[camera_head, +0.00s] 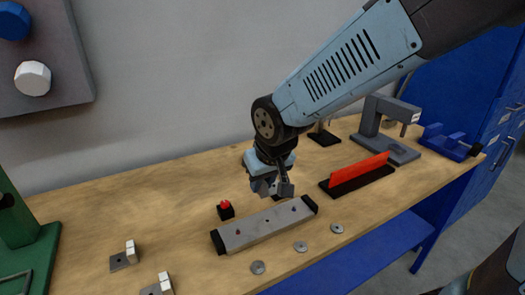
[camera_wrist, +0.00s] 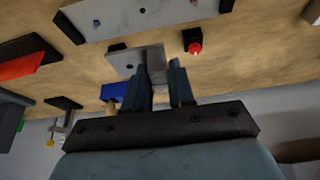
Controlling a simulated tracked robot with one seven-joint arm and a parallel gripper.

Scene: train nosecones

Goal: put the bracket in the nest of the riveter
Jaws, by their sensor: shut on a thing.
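My gripper (camera_head: 274,187) is above the bench, just behind the long grey bar. It is shut on a grey metal bracket (camera_wrist: 128,65), a flat plate with a hole and an upright flange. The fingers (camera_wrist: 163,85) clamp the flange in the wrist view, and the plate sticks out past their tips. In the head view the bracket (camera_head: 285,190) is small and partly hidden by the gripper. A grey C-framed machine (camera_head: 374,119), which looks like the riveter, stands at the back right. I cannot make out its nest clearly.
The grey bar (camera_head: 262,227) with black end blocks lies below my gripper, beside a red button (camera_head: 225,209). A red fence (camera_head: 357,172) on a black base lies between gripper and riveter. A blue fixture (camera_head: 446,143) is further right. Two more brackets (camera_head: 123,258) lie front left.

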